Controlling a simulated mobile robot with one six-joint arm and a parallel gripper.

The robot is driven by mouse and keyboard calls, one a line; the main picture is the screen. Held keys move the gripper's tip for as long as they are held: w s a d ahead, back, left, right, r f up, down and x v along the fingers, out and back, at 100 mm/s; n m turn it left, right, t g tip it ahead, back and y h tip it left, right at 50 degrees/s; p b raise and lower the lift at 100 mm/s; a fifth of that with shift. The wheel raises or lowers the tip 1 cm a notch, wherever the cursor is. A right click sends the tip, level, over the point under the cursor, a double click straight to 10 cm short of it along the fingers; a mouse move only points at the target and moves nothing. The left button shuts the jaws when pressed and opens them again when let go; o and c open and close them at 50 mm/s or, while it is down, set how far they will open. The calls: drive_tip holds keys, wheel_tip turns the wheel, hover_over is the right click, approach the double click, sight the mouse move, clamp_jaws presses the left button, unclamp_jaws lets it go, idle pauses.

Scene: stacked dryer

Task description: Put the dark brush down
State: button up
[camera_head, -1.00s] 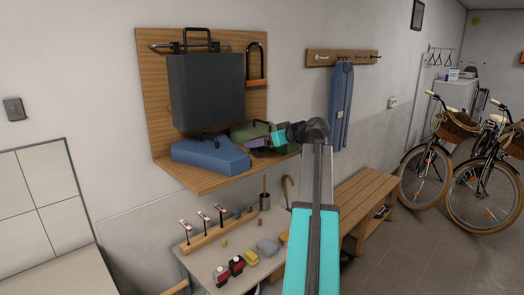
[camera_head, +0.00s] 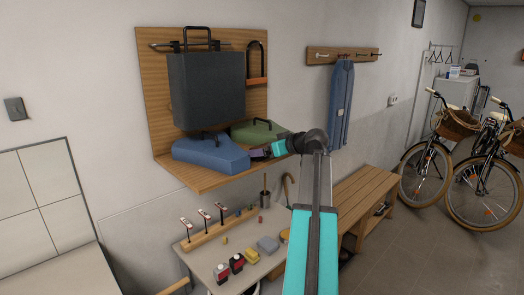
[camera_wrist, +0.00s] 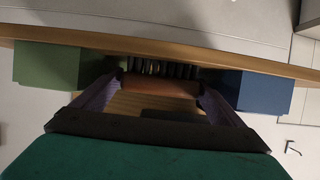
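My gripper (camera_head: 258,153) is low over the wooden shelf (camera_head: 205,184), in the gap between the blue case and the green case. In the wrist view its two purple fingers (camera_wrist: 160,88) stand at either end of the dark brush (camera_wrist: 160,86) and appear to touch it. The brush has a brown back and dark bristles. In the head view the brush is too small and hidden by the gripper to make out. I cannot tell whether the brush touches the shelf.
The blue case (camera_head: 210,155) lies left of my gripper and the green case (camera_head: 258,132) behind it. A large dark case (camera_head: 206,90) hangs above. Below is a table (camera_head: 208,262) with bottles, sponges and small items. A wooden bench (camera_head: 350,192) is at right.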

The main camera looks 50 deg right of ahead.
drive_tip(key=shift+o, duration=0.5)
drive_tip(key=shift+r, duration=0.15)
drive_tip(key=b+v, duration=0.2)
drive_tip(key=v, duration=1)
drive_tip(key=shift+c, duration=0.3)
